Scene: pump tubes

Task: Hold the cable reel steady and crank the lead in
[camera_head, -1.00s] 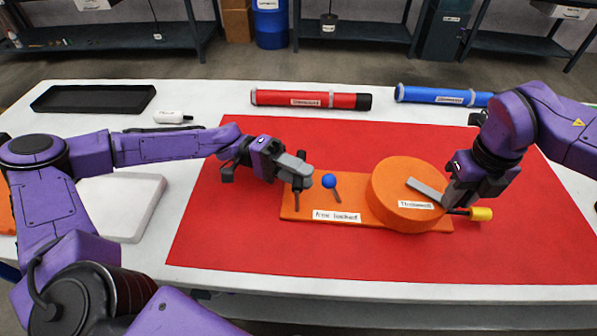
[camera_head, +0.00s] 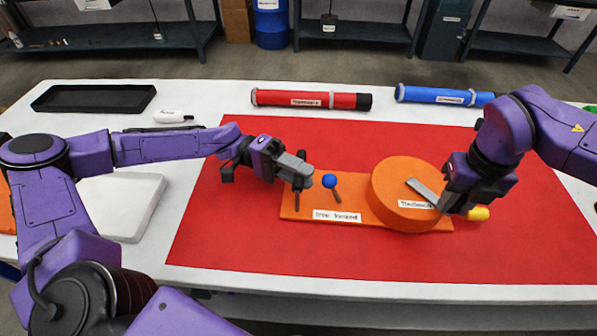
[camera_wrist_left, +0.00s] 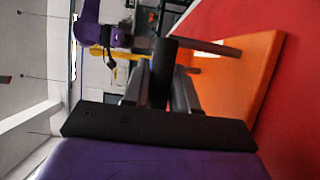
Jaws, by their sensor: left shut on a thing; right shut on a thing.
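The cable reel is a round orange drum (camera_head: 395,205) on a flat orange base (camera_head: 370,212), with a grey crank bar (camera_head: 423,190) across its top. My right gripper (camera_head: 450,203) is shut at the outer end of the bar; what it grips is hidden. A yellow piece (camera_head: 479,214) shows beside the drum, partly behind that gripper. My left gripper (camera_head: 300,178) is shut on a dark post (camera_head: 296,201) at the base's left end. The post also shows between the fingers in the left wrist view (camera_wrist_left: 162,73). A blue ball (camera_head: 329,181) is close to a second post (camera_head: 337,195).
The reel lies on a red mat (camera_head: 240,240) on a white table. A red tube (camera_head: 290,98) and a blue tube (camera_head: 425,94) lie behind the mat. A black tray (camera_head: 95,98) is at the back left. The mat's front is clear.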

